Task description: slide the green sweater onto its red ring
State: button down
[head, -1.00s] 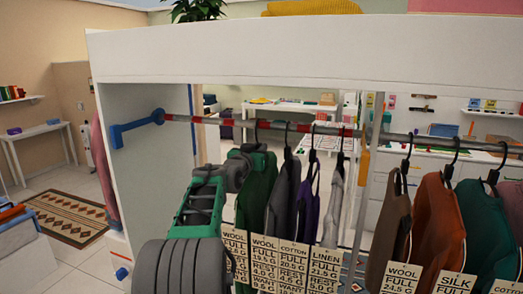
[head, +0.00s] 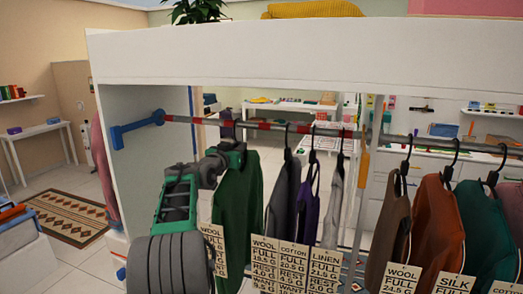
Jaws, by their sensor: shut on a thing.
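The green sweater (head: 238,205) hangs at the left end of the row of clothes, below the striped part of the rail (head: 270,126). My gripper (head: 232,152) is shut at the top of the green sweater, near its hanger. The gripper hides part of the sweater's shoulder, and I cannot clearly make out its hook. Several red bands mark the rail, one of them (head: 263,126) just right of the sweater and others further left and right. I cannot tell which red ring belongs to the sweater.
A grey garment (head: 283,197), a purple garment (head: 308,203) and a pale garment (head: 334,205) hang to the right. The rail left of my gripper is clear up to the blue bracket (head: 137,129).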

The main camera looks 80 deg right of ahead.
jog(key=w+d+p, duration=0.1)
jog(key=w+p, duration=0.7)
jog(key=w, duration=0.6)
jog(key=shift+w+d+r, duration=0.2)
jog(key=shift+w+r, duration=0.05)
jog(key=shift+w, duration=0.05)
jog(key=c, duration=1.3)
grip_release()
jog(key=shift+f, duration=0.15)
jog(key=shift+o, duration=0.3)
jog(key=shift+f, duration=0.2)
jog(key=a+b, duration=0.3)
jog(key=a, duration=0.4)
jog(key=shift+w+a+r+b, duration=0.15)
jog(key=shift+w+a+b, duration=0.2)
jog(key=shift+w+a, duration=0.05)
